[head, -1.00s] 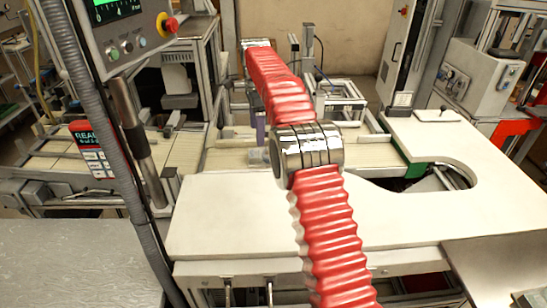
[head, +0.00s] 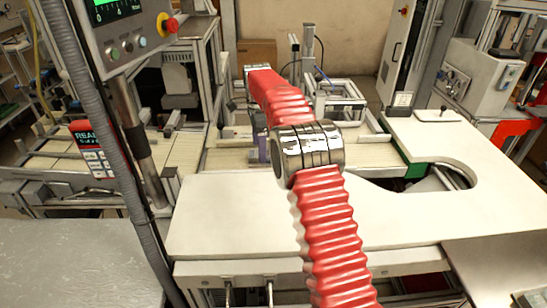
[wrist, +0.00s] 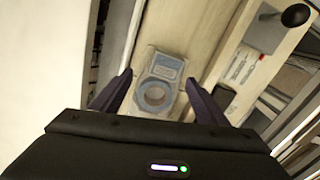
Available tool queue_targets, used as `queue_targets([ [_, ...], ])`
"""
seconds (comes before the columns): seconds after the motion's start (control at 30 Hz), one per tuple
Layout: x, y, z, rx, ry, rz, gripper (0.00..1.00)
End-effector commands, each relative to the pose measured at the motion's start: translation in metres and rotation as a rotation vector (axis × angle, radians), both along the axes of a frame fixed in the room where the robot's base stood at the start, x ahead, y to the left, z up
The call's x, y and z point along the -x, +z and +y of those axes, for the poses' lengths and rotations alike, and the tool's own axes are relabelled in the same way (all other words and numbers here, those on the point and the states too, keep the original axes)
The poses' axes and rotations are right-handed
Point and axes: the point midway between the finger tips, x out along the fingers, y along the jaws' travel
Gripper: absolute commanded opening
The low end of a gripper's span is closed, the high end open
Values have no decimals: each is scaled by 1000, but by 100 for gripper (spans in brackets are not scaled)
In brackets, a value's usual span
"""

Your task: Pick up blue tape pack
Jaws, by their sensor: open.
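The blue tape pack (wrist: 155,92), a pale blue-grey pack with a round ring at its near end, lies on a cream surface in the wrist view. My gripper (wrist: 159,78) is open, with one dark purple finger on each side of the pack. I see clear gaps between the fingers and the pack, but the height between them cannot be told. In the head view my red-sleeved arm hides most of the gripper; a purple part of it (head: 263,149) shows left of the silver joint. I cannot make out the pack there.
A cream worktop (head: 230,215) with a curved cut-out fills the middle of the head view and is largely clear. A control panel (head: 125,35) on a post stands at left. The wrist view shows a black knob (wrist: 295,15) at upper right.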

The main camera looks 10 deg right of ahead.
Motion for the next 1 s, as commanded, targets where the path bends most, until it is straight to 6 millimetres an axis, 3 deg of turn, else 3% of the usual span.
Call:
queue_targets([
  [0.1,0,-18,-2,0,0,3,68],
  [0.27,-1,-29,-1,0,0,1,68],
  [0.8,-1,-30,-1,0,0,0,68],
  [1.0,-1,-30,-1,0,0,0,55],
])
